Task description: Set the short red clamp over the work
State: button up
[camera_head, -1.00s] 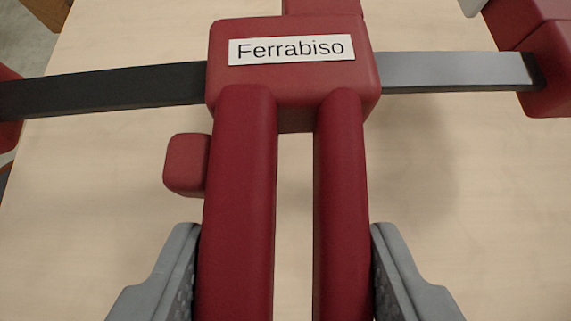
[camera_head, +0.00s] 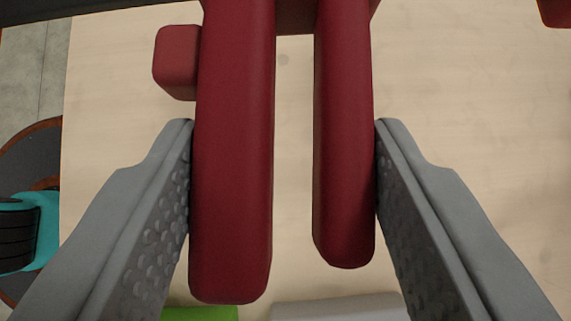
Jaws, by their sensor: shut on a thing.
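The red clamp fills the upper middle of the view. Its two parallel grips (camera_head: 232,160) point toward me, and a small red block (camera_head: 177,62) juts from the left side. Part of its dark bar (camera_head: 60,10) shows at the top left; its upper body and label are cut off. My gripper (camera_head: 283,125) is shut on the clamp, with one grey finger against the outer side of each grip. I cannot see the work clearly, nor whether the clamp touches anything beneath.
A pale wood tabletop (camera_head: 480,110) lies below. A green thing (camera_head: 200,314) and a light grey thing (camera_head: 340,307) show at the bottom edge. Another red piece (camera_head: 555,12) is at the top right. Left of the table edge, a teal and black thing (camera_head: 40,228) stands by a dark round shape.

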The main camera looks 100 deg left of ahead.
jog(key=shift+f, duration=4.75)
jog(key=o, duration=1.9)
jog(key=v, duration=0.9)
jog(key=shift+s, duration=0.1)
